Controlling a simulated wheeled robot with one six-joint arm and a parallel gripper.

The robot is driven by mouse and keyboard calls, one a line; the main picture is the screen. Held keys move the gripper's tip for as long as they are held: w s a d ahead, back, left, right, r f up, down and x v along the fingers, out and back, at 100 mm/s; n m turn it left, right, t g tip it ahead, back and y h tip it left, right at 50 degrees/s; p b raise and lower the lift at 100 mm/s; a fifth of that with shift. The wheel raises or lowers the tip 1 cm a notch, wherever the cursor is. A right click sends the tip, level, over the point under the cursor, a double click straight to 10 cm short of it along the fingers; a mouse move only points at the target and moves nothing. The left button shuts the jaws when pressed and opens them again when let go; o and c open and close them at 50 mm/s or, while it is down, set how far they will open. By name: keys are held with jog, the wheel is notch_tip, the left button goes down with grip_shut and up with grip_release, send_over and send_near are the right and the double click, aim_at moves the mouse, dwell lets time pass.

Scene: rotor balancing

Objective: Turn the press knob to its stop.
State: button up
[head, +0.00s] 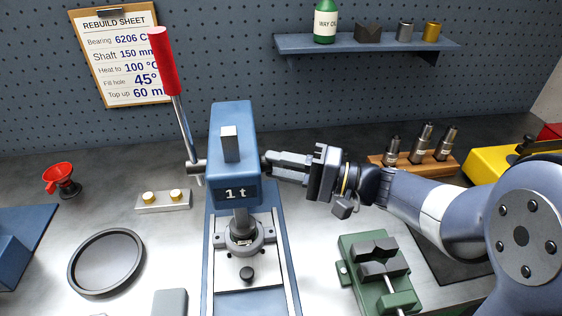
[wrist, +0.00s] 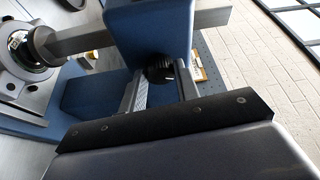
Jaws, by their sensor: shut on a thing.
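The blue press (head: 232,150) labelled "1 t" stands in the middle of the bench, with a red-handled lever (head: 163,62) on its left. The press knob (wrist: 160,70) is a dark ribbed knob on the side of the press head. My gripper (head: 270,165) reaches in from the right at the press head, and its fingers are shut on the knob. In the wrist view the two fingers (wrist: 163,92) lie on either side of the knob. In the head view the fingers and the press head mostly hide the knob.
A green vise (head: 375,270) stands right of the press, below my arm. A wooden rack (head: 410,165) with several metal tools is behind my arm. A black ring tray (head: 106,262) and a red funnel (head: 60,178) are at the left.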

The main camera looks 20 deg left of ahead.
jog(key=shift+w+a+r+m+g+h+p, duration=0.1)
jog(key=shift+r+m+g+h+p, duration=0.45)
jog(key=shift+m+p, duration=1.35)
jog(key=shift+w+d+f+m+g+h+p, duration=0.15)
jog(key=shift+m+h+p, duration=0.85)
jog(key=shift+m+p, duration=0.85)
jog(key=shift+s+a+r+m+g+h+p, duration=0.2)
jog(key=shift+m+h+p, duration=0.55)
jog(key=shift+m+p, duration=1.15)
jog(key=shift+w+n+p, duration=0.15)
jog(key=shift+n+p, duration=0.2)
jog(key=shift+p, duration=0.1)
jog(key=o, duration=1)
jog(key=shift+c, duration=0.2)
jog(key=b+v, duration=0.2)
jog(key=v, duration=0.9)
jog(key=shift+a, duration=0.15)
